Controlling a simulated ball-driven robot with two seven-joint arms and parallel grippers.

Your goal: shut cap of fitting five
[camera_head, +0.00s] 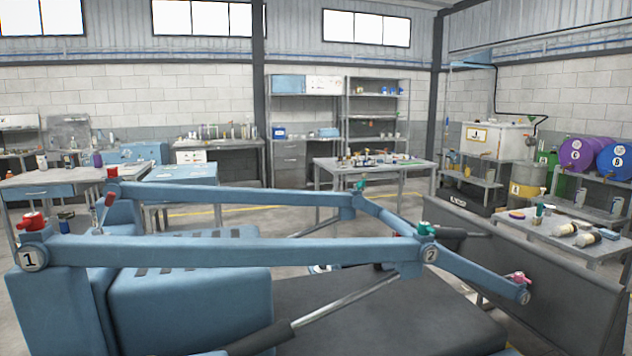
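Several coloured caps sit on the joints of a blue lift-arm machine (240,250) in the head view. A red cap (30,220) is above the round "1" label at the left. Another red cap (112,172) is behind it. A teal cap (427,229) is above a label that looks like "2", and another teal cap (360,186) is farther back. A pink cap (518,278) is near the beam's right end; the label below it is too small to read. I cannot tell which is fitting five, or whether any cap is shut. Neither gripper shows.
The machine and its dark panel (560,285) fill the foreground. A small table (560,238) with bottles stands at the right, near purple and blue drums (577,154). Workbenches (375,166) line the back. Some clear floor shows between the machine and the benches.

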